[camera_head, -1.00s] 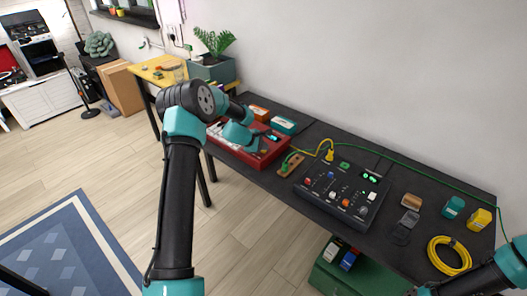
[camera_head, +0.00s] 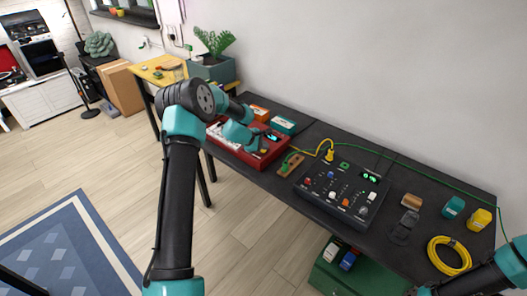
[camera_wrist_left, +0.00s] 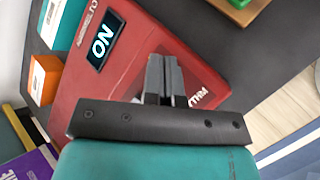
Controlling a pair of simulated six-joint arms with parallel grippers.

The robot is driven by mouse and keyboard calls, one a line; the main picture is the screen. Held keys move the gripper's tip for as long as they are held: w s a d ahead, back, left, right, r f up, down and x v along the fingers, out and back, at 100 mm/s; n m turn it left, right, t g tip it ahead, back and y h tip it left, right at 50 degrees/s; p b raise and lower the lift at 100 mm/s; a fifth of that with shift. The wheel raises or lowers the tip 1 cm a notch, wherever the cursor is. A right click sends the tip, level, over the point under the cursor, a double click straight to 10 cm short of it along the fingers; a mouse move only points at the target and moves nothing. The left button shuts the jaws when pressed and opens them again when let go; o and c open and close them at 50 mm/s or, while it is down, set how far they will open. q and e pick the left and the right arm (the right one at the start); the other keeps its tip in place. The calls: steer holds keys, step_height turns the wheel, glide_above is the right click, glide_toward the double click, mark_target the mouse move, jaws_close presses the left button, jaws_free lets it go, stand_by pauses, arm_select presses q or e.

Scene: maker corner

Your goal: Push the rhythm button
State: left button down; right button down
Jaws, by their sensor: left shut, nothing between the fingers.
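The red box (camera_head: 262,160) stands on the dark bench, left of the black control panel. My left gripper (camera_head: 259,138) is over the box. In the left wrist view its fingers (camera_wrist_left: 164,58) are together and empty, over a darker red patch beside the lettering. The rhythm button itself is hidden by the fingers, and I cannot tell whether they touch it. My right gripper (camera_head: 424,290) is at the lower right edge, its fingers unclear.
The black panel (camera_head: 322,200) with knobs and a green display is right of the box. A small wooden board (camera_head: 290,164), a yellow cable coil (camera_head: 449,255) and teal and yellow blocks lie on the bench. Orange (camera_wrist_left: 43,80) and teal boxes stand beside the red box.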

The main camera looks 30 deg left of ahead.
mark_target(264, 152)
arm_select(q)
steer(key=shift+r, duration=3)
